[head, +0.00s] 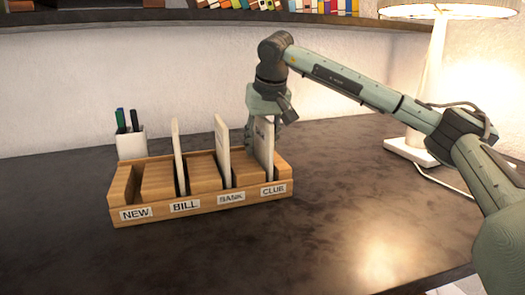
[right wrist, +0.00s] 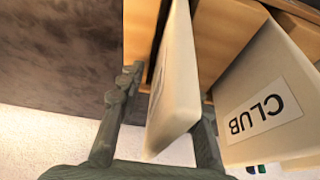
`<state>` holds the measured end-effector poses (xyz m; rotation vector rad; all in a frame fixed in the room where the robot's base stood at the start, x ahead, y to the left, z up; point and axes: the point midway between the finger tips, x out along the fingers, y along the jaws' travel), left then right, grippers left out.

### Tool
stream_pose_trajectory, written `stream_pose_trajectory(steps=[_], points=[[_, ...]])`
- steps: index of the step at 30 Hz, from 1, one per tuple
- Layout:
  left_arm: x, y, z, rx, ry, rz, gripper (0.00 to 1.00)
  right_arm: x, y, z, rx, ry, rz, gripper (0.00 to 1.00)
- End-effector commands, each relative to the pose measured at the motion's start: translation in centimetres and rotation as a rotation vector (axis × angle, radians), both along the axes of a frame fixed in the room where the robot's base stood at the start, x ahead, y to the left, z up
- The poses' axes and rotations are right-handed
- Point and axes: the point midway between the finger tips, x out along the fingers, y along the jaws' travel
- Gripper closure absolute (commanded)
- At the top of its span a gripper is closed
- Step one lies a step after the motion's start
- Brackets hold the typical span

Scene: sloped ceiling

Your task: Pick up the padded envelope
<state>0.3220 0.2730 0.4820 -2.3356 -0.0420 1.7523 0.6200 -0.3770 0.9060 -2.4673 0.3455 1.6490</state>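A wooden letter rack (head: 210,205) stands on the dark table, with front labels that look like NEW, BILL, BANK and CLUB. A thick cream envelope-like piece (head: 263,145) stands upright in its rightmost slot; it looks like the padded envelope. My right gripper (head: 264,118) is over its top from behind. In the right wrist view the cream piece (right wrist: 175,90) lies between the two fingers of my right gripper (right wrist: 168,98). A gap shows at the left finger; the right finger is close to the piece, contact unclear. My left gripper is out of view.
Two thin cream pieces stand in the rack, at the BILL slot (head: 179,155) and the BANK slot (head: 222,150). A panel marked CLUB (right wrist: 265,105) is beside the right finger. A pen cup (head: 131,143) stands behind the rack; a lamp (head: 430,70) stands right. The front table is clear.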

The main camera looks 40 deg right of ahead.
Motion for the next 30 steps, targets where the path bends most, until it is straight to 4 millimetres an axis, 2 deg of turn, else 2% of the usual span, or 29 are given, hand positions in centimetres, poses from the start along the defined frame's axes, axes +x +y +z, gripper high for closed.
stream_pose_trajectory(steps=[24,30], points=[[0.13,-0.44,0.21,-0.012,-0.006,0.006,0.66,0.00,0.00,-0.43,0.000,-0.001,0.000,0.66],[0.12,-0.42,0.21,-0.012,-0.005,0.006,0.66,-0.01,-0.01,-0.43,0.000,-0.001,0.000,0.90]])
